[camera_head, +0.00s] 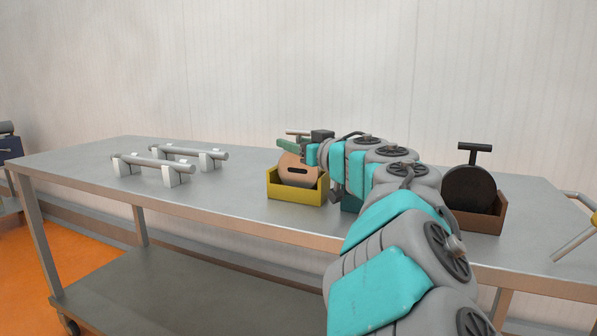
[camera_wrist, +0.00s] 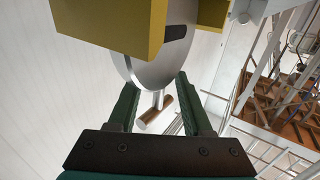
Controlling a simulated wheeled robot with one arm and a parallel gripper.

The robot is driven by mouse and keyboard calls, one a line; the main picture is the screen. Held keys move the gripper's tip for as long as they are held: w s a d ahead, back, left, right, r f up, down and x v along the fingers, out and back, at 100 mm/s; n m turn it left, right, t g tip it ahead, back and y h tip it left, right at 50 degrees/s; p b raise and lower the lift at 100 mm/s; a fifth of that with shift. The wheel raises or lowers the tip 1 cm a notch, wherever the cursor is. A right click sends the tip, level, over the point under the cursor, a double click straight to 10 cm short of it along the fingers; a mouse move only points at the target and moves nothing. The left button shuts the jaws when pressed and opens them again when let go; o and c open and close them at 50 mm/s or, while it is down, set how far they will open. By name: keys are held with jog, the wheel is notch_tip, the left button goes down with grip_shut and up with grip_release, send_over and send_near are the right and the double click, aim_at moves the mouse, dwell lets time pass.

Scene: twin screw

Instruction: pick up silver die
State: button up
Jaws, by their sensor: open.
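The silver die is a round disc with a dark slot and a T-handle. In the wrist view the silver die (camera_wrist: 150,68) looks silver. In the head view the same die (camera_head: 297,171) has a copper tint and stands in a yellow box (camera_head: 298,193), which also shows in the wrist view (camera_wrist: 115,25). My gripper (camera_wrist: 157,86) is open, its green fingers on either side of the die's stem and T-handle. I see no contact. In the head view my gripper (camera_head: 290,146) is at the top of the die, partly covering the handle.
A black die (camera_head: 468,188) with a T-handle stands in a brown box (camera_head: 486,222) to the right. Two silver rods on white stands (camera_head: 153,164) lie at the left of the metal table (camera_head: 235,203).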

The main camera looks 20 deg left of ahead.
jog(key=shift+x, duration=0.9)
grip_shut()
dwell(0.8)
